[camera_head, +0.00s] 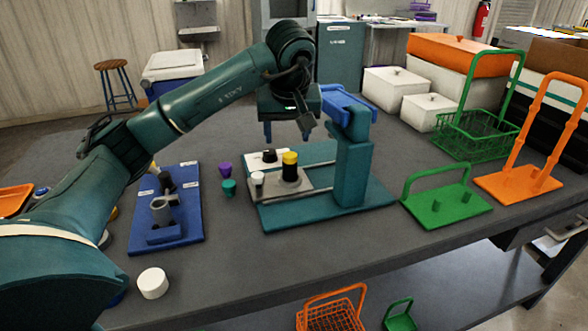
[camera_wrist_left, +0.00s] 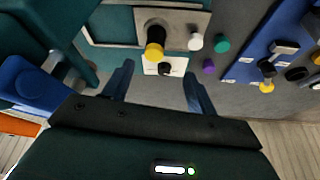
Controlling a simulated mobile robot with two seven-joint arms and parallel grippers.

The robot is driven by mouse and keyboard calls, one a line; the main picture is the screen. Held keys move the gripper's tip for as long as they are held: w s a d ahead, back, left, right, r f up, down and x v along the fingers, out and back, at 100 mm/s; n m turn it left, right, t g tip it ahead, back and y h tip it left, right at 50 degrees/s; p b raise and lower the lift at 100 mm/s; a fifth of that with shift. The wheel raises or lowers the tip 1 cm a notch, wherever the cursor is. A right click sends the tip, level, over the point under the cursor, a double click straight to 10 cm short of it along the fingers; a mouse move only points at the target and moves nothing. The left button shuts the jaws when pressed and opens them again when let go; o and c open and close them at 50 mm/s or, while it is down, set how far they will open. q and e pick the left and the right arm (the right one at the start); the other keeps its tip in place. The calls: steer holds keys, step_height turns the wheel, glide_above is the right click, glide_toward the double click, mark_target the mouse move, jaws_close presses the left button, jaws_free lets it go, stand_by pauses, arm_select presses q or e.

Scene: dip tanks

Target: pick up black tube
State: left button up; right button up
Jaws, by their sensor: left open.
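A small black piece (camera_head: 269,156), which looks like the black tube, stands at a white patch on the teal fixture base (camera_head: 280,221). My left gripper (camera_head: 286,135) is open, fingers down, above and behind these pieces. My right gripper is not in view.
A teal column with a blue head (camera_head: 347,105) stands right of my left gripper. A white cylinder (camera_head: 258,183), purple cup (camera_head: 225,169) and teal cup (camera_head: 229,187) are nearby. A blue board (camera_head: 185,232) lies left. Green (camera_head: 450,209) and orange (camera_head: 518,184) racks stand right.

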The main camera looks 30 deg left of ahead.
mark_target(290, 157)
arm_select(q)
steer(key=x, duration=0.6)
steer(key=shift+f, duration=0.45)
steer(key=shift+w+d+x, duration=0.1)
steer(key=shift+w+x, duration=0.05)
steer(key=shift+x, duration=1.25)
steer(key=shift+w+d+x, duration=0.1)
steer(key=shift+w+x, duration=0.1)
steer(key=shift+x, duration=1.15)
steer(key=shift+r, duration=0.1)
steer(key=c, duration=1.2)
